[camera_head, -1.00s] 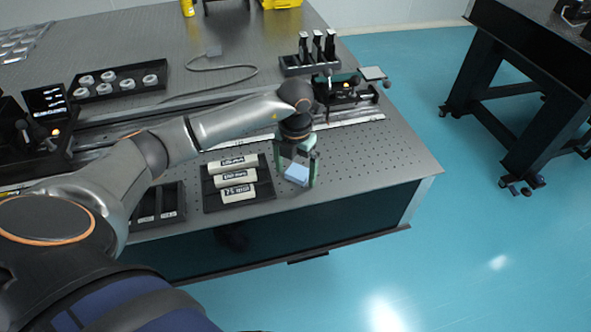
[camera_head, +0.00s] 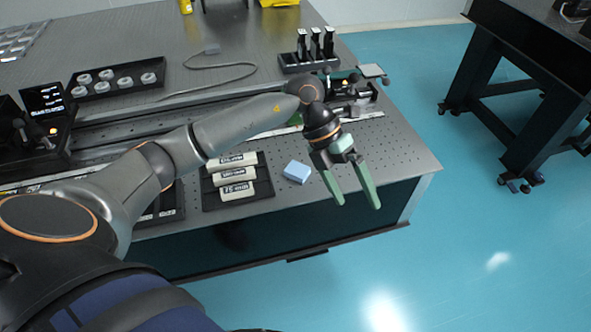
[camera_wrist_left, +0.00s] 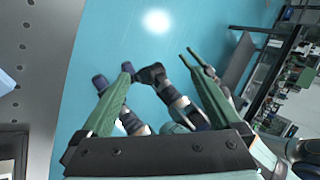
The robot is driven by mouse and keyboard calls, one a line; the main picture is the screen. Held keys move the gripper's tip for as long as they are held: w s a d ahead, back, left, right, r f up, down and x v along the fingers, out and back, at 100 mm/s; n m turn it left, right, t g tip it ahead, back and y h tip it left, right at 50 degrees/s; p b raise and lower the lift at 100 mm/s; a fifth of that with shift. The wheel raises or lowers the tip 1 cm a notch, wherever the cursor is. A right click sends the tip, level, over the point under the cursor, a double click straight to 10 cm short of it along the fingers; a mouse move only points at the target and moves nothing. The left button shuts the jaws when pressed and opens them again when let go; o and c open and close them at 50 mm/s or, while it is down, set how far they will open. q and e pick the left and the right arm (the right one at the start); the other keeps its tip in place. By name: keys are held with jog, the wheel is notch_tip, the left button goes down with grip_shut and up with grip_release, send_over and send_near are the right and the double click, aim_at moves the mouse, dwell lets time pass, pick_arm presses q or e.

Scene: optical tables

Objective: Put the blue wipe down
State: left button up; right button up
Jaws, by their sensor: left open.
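The blue wipe (camera_head: 297,172) is a small light-blue block lying on the optical table (camera_head: 375,160), near its front edge and right of the tray of labelled pieces. My left gripper (camera_head: 358,203) is open and empty. It is to the right of the wipe, apart from it, with green fingers pointing down past the table's front edge. A pale blue corner, likely the wipe (camera_wrist_left: 6,82), shows at that view's left edge.
A black tray (camera_head: 266,189) with several labelled cream pieces lies left of the wipe. A rail with optical parts runs behind it. A black holder (camera_head: 296,66) with upright pieces stands farther back. A second dark table (camera_head: 520,95) stands right across open floor.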

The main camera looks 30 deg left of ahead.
pick_arm(q)
jog(key=s+d+r+n+t+h, duration=0.1)
jog(key=d+r+n+t+h, duration=0.2)
jog(key=d+n+h, duration=0.25)
jog(key=s+d+r+n+t+h, duration=0.1)
jog(key=d+r+n+t+h, duration=0.25)
jog(key=d+h, duration=0.25)
jog(key=a+f+n+t+y, duration=1.05)
jog(key=f+n+y, duration=0.35)
jog(key=n, duration=0.7)
jog(key=s+a+f+n+g+y, duration=0.2)
jog(key=s+a+f+n+g, duration=0.2)
jog(key=s+f, duration=0.8)
notch_tip(320, 180, down, 3)
jog(key=n+g, duration=0.1)
jog(key=g, duration=0.1)
jog(key=shift+s+a+f+g+y, duration=0.2)
jog(key=shift+s+g+y, duration=0.05)
jog(key=shift+g+y, duration=0.15)
